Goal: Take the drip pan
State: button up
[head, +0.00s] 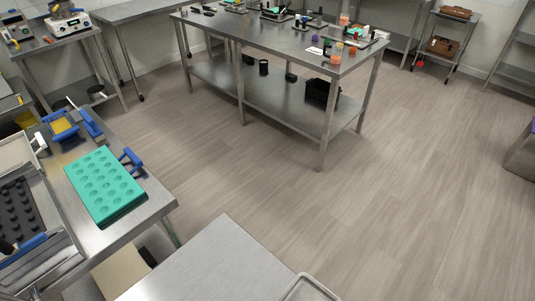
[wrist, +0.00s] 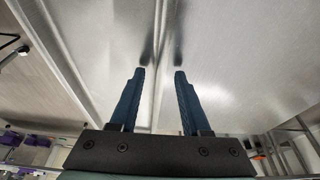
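I cannot say for certain which thing is the drip pan. A shallow metal tray with a raised rim (head: 303,277) shows only its corner at the bottom edge of the head view, beside a bare steel tabletop (head: 215,265). My gripper (wrist: 160,72) is open and empty in the wrist view, its two blue fingers apart. It faces shiny steel surfaces (wrist: 230,50) with a raised seam or edge running between the fingers. Dark finger reflections show in the metal. I cannot tell whether the fingertips touch it. My gripper is out of the head view.
A teal mold (head: 105,186) with blue-handled tools lies on the left steel table. A dark mold sits in a metal frame (head: 60,215) at far left. A long steel table (head: 290,50) with small items stands at the back. The floor (head: 330,210) between is clear.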

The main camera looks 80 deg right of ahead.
grip_shut()
dwell(1.2)
